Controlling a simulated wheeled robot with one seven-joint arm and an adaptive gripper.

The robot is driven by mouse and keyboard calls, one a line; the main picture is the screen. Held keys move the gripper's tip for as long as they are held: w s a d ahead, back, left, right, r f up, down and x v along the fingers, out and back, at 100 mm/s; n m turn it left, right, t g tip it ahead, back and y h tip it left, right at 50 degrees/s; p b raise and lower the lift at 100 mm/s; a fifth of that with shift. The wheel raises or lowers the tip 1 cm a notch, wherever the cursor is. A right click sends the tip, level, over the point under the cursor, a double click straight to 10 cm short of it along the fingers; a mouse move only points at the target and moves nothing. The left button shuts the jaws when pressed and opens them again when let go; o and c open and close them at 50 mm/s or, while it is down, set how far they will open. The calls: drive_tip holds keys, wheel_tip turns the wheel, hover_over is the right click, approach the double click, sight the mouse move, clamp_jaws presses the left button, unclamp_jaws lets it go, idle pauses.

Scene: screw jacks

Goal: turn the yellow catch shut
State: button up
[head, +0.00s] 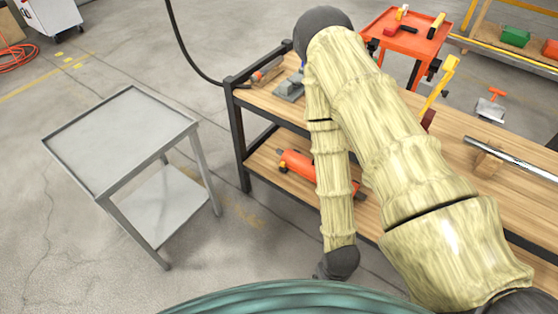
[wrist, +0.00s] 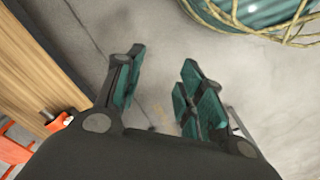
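A yellow lever-like part (head: 440,84) stands on the wooden bench, right of my raised arm in the head view; it may be the yellow catch, but I cannot tell its exact position. A dark red piece (head: 428,120) shows at its foot, partly hidden by my arm. My gripper hangs low in front of the bench, away from the yellow part, and its fingers are hidden in the head view. In the wrist view my gripper (wrist: 160,74) has its teal finger pads apart, with only grey floor between them.
The wooden bench (head: 474,126) holds a metal bar (head: 520,162) and a red-handled fixture (head: 492,106). An orange jack (head: 310,168) lies on the lower shelf. A grey cart (head: 120,140) stands left, with clear floor between. A red tool cart (head: 406,42) stands behind.

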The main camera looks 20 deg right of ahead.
drive_tip(key=w+f+t+b, duration=0.3)
drive_tip(key=w+f+b, duration=0.7)
drive_tip(key=w, duration=0.4)
drive_tip(key=m+t+h+b, duration=0.15)
drive_tip(key=t+b, duration=0.85)
drive_tip(key=b, duration=2.7)
approach(283, 163)
drive_tip(key=shift+n, duration=0.25)
drive_tip(key=b+x, duration=0.5)
drive_tip(key=x, duration=0.1)
drive_tip(key=shift+f, duration=0.25)
drive_tip(key=shift+b+x, duration=0.3)
drive_tip(key=shift+x, duration=0.55)
drive_tip(key=shift+r, duration=0.15)
clamp_jaws()
